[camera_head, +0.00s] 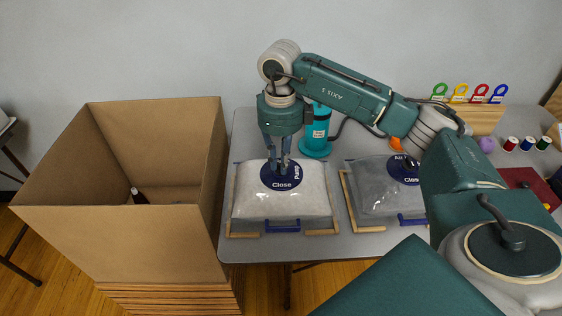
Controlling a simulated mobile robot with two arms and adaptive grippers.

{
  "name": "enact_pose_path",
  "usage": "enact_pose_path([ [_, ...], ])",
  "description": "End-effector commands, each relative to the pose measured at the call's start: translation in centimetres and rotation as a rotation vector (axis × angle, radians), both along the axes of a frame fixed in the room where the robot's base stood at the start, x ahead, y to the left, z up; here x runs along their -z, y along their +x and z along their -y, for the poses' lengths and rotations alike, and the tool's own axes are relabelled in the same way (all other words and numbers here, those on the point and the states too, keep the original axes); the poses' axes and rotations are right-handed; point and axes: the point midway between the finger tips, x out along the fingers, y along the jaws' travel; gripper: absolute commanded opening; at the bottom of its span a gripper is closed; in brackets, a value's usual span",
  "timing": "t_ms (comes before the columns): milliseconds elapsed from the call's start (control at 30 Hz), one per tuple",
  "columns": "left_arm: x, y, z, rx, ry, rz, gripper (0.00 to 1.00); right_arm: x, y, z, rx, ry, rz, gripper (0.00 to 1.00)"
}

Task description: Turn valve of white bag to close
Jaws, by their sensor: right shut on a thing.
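The white bag (290,205) lies on the grey table in a wooden-edged frame, with a blue clip at its front edge. A round dark blue valve disc (282,184) marked "Close" and "Pump" sits on its far half. My right gripper (280,165) points straight down over the disc and is shut on the valve; the fingers hide the valve's centre. My left gripper is not in view.
A second, grey bag (375,190) with its own valve disc lies to the right, partly behind my arm. A teal pump (316,135) stands behind the white bag. A large open cardboard box (120,235) stands left of the table. Thread spools (527,143) and coloured clips stand at the back right.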

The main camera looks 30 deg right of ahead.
Motion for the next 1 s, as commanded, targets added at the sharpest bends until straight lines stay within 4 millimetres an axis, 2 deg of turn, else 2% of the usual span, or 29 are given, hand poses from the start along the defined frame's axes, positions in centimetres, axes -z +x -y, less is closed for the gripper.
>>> enact_pose_path([
  [600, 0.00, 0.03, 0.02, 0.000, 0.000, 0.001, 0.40, -0.07, 0.27, -0.08, 0.582, 0.001, 0.000, 0.00],
  [1000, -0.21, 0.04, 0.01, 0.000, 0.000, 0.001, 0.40, -0.09, 0.41, -0.01, 0.882, 0.001, 0.000, 0.00],
])
